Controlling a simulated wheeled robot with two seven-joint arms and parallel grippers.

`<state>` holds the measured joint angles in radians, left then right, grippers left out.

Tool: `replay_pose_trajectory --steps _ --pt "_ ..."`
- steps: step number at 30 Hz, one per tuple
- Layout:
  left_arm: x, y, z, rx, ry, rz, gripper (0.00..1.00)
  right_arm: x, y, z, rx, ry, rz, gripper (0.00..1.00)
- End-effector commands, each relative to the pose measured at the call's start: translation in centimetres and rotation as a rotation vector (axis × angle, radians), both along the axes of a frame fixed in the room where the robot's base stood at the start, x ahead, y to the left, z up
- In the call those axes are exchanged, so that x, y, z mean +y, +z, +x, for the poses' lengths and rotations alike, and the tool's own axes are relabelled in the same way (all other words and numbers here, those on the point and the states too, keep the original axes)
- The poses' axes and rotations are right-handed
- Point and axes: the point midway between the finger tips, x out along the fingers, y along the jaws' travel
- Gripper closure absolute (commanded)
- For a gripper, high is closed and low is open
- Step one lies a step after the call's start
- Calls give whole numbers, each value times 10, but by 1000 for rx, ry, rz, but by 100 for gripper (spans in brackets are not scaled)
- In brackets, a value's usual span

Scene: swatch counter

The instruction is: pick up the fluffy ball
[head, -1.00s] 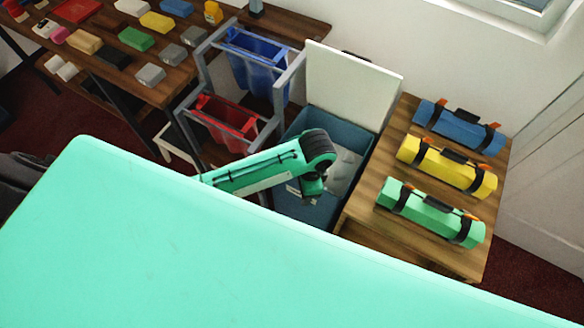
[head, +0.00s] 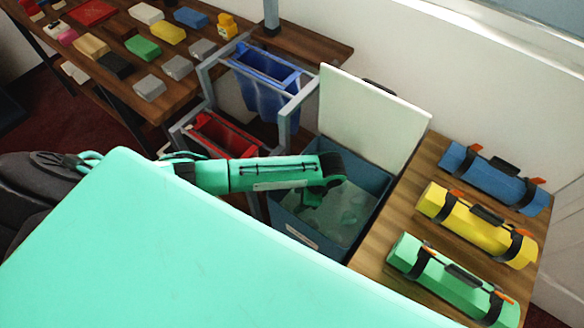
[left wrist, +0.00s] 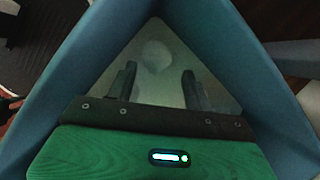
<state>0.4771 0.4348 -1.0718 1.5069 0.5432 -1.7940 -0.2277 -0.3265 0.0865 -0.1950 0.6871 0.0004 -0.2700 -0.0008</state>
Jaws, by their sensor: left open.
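The fluffy ball (left wrist: 156,56) shows in the left wrist view as a pale round patch on the floor of a blue bin. My left gripper (left wrist: 159,76) is open, and its two dark fingers point into the bin. The ball lies beyond the fingertips, roughly centred between them, and nothing is held. In the head view my left arm reaches over the blue bin (head: 312,240), with the wrist bent down into it. The ball cannot be made out clearly there. My right gripper is not in view.
The bin's walls stand close around my left gripper. A white panel (head: 368,115) rises behind the bin. A wooden table with blue (head: 490,178), yellow (head: 475,222) and green (head: 450,275) rolls is at right. A rack with blue (head: 262,85) and red (head: 222,140) trays stands behind my arm.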

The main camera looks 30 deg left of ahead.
Motion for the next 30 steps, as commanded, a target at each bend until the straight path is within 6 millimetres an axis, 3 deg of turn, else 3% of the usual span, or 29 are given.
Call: replay_pose_trajectory --steps 11,18,26,29,30 --pt "14 -33 -10 2 1 2 48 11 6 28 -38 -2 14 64" --pt "24 -61 -16 0 0 0 48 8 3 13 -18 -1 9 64" --pt "25 -64 -17 0 -1 -1 48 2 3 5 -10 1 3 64" --pt "25 -64 -17 0 -1 -1 66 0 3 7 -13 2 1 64" --pt "25 -64 -17 0 -1 -1 67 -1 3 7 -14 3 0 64"
